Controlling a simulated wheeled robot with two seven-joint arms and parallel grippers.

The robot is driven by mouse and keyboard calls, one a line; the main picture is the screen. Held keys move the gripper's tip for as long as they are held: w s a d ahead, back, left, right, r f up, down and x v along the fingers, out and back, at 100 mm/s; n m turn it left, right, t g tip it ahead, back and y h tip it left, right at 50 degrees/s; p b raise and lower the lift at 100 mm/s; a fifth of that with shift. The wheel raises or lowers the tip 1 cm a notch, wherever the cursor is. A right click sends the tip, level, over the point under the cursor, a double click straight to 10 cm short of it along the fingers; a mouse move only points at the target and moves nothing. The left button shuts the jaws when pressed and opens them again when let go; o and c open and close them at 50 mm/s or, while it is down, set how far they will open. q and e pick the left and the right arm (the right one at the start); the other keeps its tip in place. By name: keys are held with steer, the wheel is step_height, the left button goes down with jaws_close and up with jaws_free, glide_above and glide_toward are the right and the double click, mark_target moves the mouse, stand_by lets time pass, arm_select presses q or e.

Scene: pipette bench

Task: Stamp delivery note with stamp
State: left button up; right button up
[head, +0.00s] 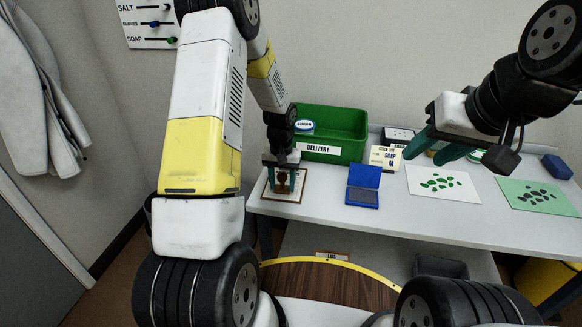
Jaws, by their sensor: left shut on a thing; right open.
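The delivery note appears to be the pale sheet on a brown-edged board (270,193) at the left end of the bench. My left gripper (284,178) is over this sheet, pointing down. It is shut on a small brown stamp (284,183), held upright between its fingers. The stamp's lower end is at or just above the sheet; I cannot tell whether it touches. An open blue ink pad (362,196) with raised lid lies to the right of the board. My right gripper (428,154) is open and empty above the bench, its teal fingers pointing down-left.
A green bin (345,123) labelled DELIVERY stands behind the board and pad. A small SOAP card box (385,158) stands right of the bin. A white sheet (443,197) and a green sheet (520,208) with dark shapes lie at right. A blue block (557,167) is at far right.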

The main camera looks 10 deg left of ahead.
mark_target(282, 174)
arm_select(q)
steer(key=shift+r, duration=0.1)
steer(key=shift+r, duration=2.95)
